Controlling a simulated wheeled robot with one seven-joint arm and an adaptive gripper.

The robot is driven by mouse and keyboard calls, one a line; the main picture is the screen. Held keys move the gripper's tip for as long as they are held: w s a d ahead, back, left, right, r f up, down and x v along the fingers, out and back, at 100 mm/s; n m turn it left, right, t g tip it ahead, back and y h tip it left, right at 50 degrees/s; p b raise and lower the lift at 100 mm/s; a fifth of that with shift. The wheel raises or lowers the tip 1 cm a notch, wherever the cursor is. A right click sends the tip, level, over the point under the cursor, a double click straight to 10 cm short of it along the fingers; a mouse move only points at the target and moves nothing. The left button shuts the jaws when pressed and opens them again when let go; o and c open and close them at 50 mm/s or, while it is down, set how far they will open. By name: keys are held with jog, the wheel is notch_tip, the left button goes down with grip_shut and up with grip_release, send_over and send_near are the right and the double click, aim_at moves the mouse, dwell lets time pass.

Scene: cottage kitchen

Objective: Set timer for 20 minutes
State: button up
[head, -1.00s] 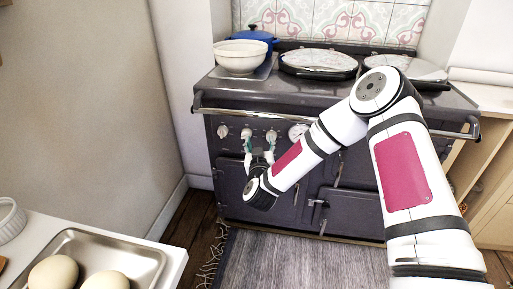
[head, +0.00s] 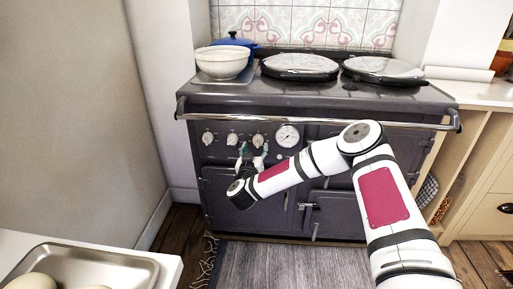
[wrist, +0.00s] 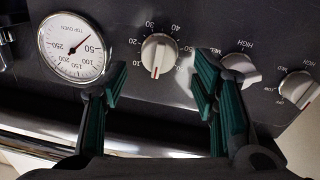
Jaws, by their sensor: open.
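My gripper (wrist: 160,75) is open, with one green-padded finger on each side of the knob in the wrist view. Nothing is held. The fingers appear apart from the knob; the exact depth gap is hard to tell. In the head view my gripper (head: 252,155) is just in front of the panel below the knobs.
A round TOP OVEN gauge (wrist: 75,47) and two knobs, one (wrist: 240,68) partly behind a finger, flank the timer. A chrome rail (head: 320,122) runs above the panel. A white bowl (head: 222,62) stands on the stove. A metal tray (head: 110,262) is at lower left.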

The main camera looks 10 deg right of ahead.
aim_at(257, 144)
jog(key=shift+b+x, duration=0.4)
jog(key=shift+x, duration=1.55)
jog(key=shift+c, duration=0.5)
jog(key=c, duration=1.1)
